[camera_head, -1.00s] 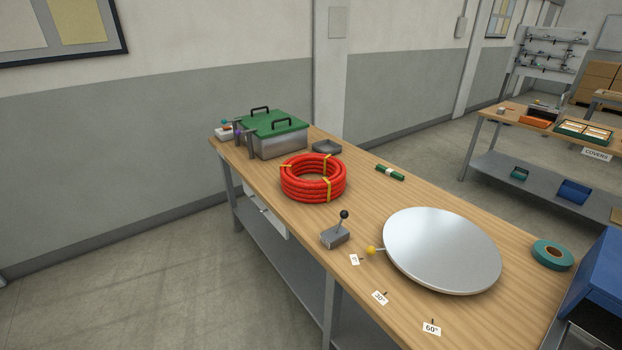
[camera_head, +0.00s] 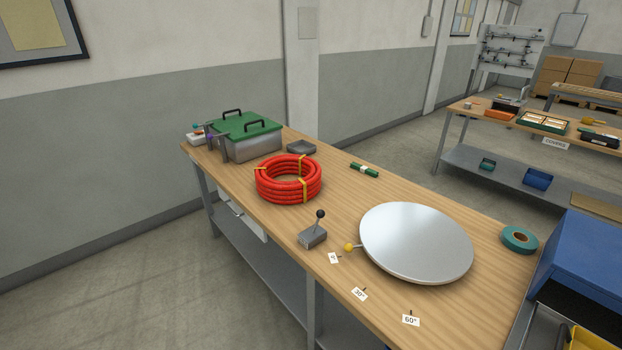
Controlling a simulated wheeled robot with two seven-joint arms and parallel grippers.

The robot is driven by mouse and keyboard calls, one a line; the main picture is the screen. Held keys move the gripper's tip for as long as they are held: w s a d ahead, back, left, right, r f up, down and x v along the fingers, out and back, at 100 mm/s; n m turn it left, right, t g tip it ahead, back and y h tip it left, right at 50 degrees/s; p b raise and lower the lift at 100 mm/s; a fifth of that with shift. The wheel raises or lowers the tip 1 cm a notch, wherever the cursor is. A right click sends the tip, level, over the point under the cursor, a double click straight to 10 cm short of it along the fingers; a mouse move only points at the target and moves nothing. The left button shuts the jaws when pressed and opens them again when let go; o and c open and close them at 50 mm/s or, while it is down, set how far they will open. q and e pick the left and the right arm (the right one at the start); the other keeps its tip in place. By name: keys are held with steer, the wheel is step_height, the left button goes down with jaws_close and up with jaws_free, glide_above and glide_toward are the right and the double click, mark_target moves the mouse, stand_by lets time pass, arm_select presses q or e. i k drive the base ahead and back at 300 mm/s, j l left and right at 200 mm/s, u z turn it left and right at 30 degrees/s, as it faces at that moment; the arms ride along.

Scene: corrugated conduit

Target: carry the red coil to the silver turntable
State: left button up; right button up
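The red coil (camera_head: 288,190) is a ring of corrugated conduit bound with yellow ties. It lies flat on the wooden workbench (camera_head: 330,185), left of the middle. The silver turntable (camera_head: 416,241) is a round, shiny disc on the same bench, to the right of the coil and nearer to me. A yellow knob (camera_head: 348,247) sticks out at its left edge, beside the 0° label. The coil and the turntable are apart, and the turntable is empty. Neither of my grippers shows in the head view.
A lever box (camera_head: 313,235) stands between coil and turntable at the front edge. A green-lidded metal box (camera_head: 250,141), a small grey tray (camera_head: 301,147) and a green roll (camera_head: 365,170) lie farther back. Teal tape (camera_head: 519,239) and a blue case (camera_head: 590,265) are at right.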

mark_target(415, 235)
steer(key=i+j+z, duration=0.2)
steer(key=z, duration=0.25)
steer(key=i+j+z, duration=0.1)
steer(key=j+z, duration=0.35)
steer(key=i+j+z, duration=0.1)
steer(key=j+z, duration=0.15)
steer(key=z, duration=0.2)
